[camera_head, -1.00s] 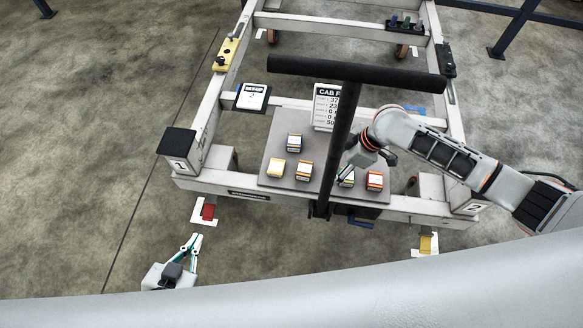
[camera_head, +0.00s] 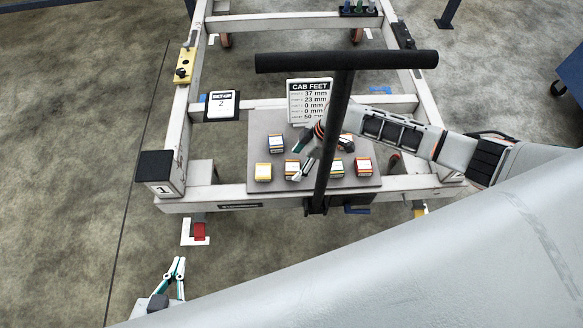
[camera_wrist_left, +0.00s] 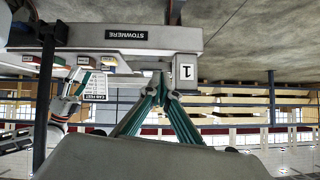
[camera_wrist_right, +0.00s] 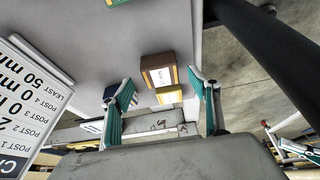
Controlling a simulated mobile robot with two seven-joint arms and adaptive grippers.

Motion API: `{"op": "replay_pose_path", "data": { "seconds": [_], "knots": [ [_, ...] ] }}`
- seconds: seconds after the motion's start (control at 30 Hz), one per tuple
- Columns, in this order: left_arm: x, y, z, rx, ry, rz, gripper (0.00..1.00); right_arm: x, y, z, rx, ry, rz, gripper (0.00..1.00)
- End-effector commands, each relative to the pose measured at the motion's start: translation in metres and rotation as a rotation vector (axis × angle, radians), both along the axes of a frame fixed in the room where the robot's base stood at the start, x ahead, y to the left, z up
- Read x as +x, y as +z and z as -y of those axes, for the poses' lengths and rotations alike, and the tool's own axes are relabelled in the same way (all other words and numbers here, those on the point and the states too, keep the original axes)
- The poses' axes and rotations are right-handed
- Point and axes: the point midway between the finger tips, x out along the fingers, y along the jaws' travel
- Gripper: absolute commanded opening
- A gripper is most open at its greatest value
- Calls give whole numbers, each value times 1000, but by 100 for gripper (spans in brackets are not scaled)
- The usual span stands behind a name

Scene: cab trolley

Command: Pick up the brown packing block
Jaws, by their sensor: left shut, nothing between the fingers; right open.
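The brown packing block (camera_head: 291,170) stands on the grey plate (camera_head: 256,133) of the trolley, between a yellow block and a green one. In the right wrist view the brown block (camera_wrist_right: 158,76) has a pale label and lies ahead of the spread fingers, with the floor of the plate around it. My right gripper (camera_head: 302,159) is open and empty, close to the block's right side; its fingers (camera_wrist_right: 165,85) also show in the right wrist view. My left gripper (camera_head: 178,260) is shut and empty, low in front of the trolley; its tips meet in the left wrist view (camera_wrist_left: 163,85).
Yellow (camera_head: 263,172), blue (camera_head: 277,143), green (camera_head: 337,169) and red (camera_head: 363,167) blocks share the plate. A dark T-shaped handle (camera_head: 335,130) rises just right of my right gripper. The CAB FEET sign (camera_head: 310,98) stands behind it.

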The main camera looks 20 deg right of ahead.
Motion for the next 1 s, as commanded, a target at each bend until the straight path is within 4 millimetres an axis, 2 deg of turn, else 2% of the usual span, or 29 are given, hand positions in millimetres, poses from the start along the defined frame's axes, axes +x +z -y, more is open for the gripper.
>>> {"op": "replay_pose_path", "data": {
  "seconds": [0.03, 0.17, 0.43, 0.47, 0.6, 0.63, 1.0],
  "knots": [
    [-4, -8, 0, 1, -2, -13, 0, -4, -16, -4, 2, 0, -12, 61],
    [-3, -9, -1, 7, -11, -10, 0, -1, -33, -10, 1, 0, -11, 61],
    [12, 7, -2, 9, -19, 30, 0, 4, -32, -12, 0, -1, -1, 61],
    [13, 7, -2, 8, -18, 31, 0, 4, -32, -12, 0, -1, -1, 58],
    [12, 6, -1, 6, -16, 29, 0, 3, -32, -12, -1, -1, -2, 22],
    [12, 5, -1, 6, -16, 28, 0, 3, -32, -12, -1, -1, -2, 18],
    [6, 2, -1, 4, -13, 15, 0, 4, -27, -12, 0, 0, 0, 18]
  ]
}}
